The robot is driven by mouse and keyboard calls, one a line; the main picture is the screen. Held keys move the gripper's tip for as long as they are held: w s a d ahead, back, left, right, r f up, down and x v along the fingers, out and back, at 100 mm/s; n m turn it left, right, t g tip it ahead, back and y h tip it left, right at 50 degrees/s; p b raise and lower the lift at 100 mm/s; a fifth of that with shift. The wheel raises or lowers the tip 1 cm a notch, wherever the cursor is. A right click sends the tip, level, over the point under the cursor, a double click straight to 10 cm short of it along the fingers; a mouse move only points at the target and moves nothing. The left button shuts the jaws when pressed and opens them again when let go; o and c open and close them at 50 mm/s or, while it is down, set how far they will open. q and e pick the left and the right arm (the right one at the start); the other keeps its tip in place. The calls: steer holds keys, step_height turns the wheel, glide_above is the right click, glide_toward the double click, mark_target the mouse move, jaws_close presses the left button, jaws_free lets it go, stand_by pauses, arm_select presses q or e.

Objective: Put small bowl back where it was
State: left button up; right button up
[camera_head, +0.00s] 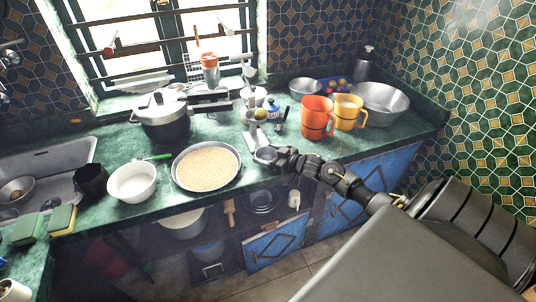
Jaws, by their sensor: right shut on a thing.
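My right gripper (277,156) reaches in from the right, at the front edge of the green counter. It is shut on a small grey bowl (264,154), which sits at its fingertips just right of the wide plate of grain. The bowl is small in the picture, and the gripper covers part of it. I cannot tell whether the bowl touches the counter. My left gripper is not in view.
A plate of grain (207,168) and a white bowl (133,182) stand to the left. A juicer-like stand (254,132) is just behind the gripper. Orange mugs (317,118) (348,112) and a large metal bowl (383,103) stand to the right. Some counter right of the gripper is clear.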

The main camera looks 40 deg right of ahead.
steer(key=o, duration=1)
steer(key=shift+f, duration=0.1)
steer(key=b+v, duration=0.1)
steer(key=v, duration=1.1)
